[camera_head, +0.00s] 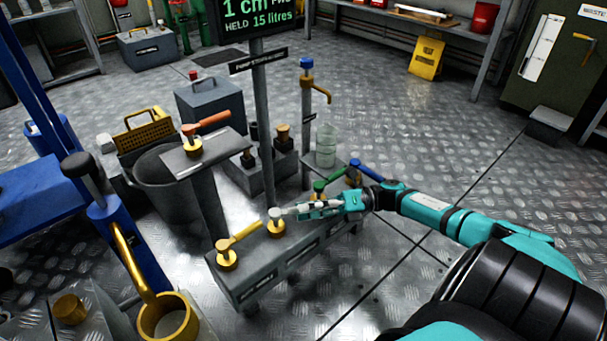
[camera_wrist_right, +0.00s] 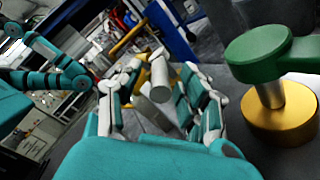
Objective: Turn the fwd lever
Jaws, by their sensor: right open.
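A low grey lever block (camera_head: 235,284) carries a yellow lever (camera_head: 240,236), a pale grey-white lever (camera_head: 275,224), a green lever (camera_head: 328,182) and a blue lever (camera_head: 367,172). The labels on its front are too small to read, so I cannot tell which is the fwd lever. My right gripper (camera_head: 293,211) is at the pale lever. In the right wrist view the gripper (camera_wrist_right: 155,98) is open, with the pale lever (camera_wrist_right: 160,75) between its fingers; contact is unclear. The green lever (camera_wrist_right: 262,52) is close at the right there. My left gripper is not in view.
An orange lever (camera_head: 212,120) stands on a separate grey pedestal behind the block. A sign post (camera_head: 263,100) and a tap pipe (camera_head: 307,110) rise behind it. A blue hand pump (camera_head: 118,215) stands at left. The floor at right is clear.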

